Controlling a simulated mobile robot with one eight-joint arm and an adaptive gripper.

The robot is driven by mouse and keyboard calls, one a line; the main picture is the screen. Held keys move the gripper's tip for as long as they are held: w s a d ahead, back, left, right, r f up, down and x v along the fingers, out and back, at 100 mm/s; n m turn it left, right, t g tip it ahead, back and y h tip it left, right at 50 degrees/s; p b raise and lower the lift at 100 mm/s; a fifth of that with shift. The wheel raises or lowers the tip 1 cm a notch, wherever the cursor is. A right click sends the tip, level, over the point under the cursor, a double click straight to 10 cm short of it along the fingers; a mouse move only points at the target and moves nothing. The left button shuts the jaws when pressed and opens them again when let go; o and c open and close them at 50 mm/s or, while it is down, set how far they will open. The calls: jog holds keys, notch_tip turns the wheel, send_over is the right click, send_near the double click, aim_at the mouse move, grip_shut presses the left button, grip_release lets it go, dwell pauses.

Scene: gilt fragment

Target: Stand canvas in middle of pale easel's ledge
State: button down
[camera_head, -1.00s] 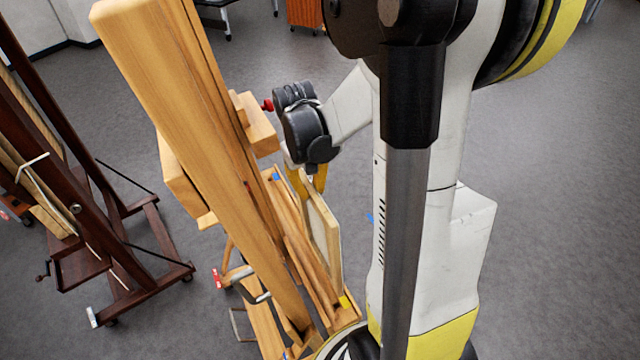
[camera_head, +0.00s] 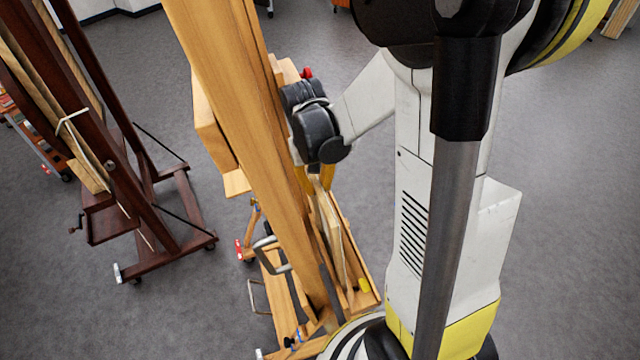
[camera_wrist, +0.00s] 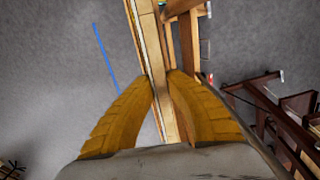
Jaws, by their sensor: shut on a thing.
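The pale easel (camera_head: 235,90) stands left of my arm in the head view, its tall post crossing the picture. Its ledge (camera_head: 368,292) runs low at the post's front. The canvas (camera_head: 331,235) is a thin, pale wood-framed panel, held near upright, seen almost edge-on. My gripper (camera_head: 315,178) is shut on its top edge with yellow fingers. In the wrist view my gripper (camera_wrist: 162,88) pinches the canvas (camera_wrist: 150,45) between both fingers. The canvas's lower edge is over or on the ledge; I cannot tell whether it touches.
A dark brown easel (camera_head: 130,170) with a crank stands at the left on wheels. A yellow piece (camera_head: 363,285) sits at the ledge's near end. Open grey floor (camera_head: 570,220) lies to the right of my arm.

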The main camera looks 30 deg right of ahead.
dwell(0.3)
jog(key=c, duration=1.4)
grip_release()
jog(key=r, duration=0.8)
jog(key=a+r, duration=0.1)
jog(key=r, duration=0.3)
jog(key=shift+w+a, duration=0.1)
jog(key=shift+w, duration=0.05)
jog(key=shift+f, duration=0.1)
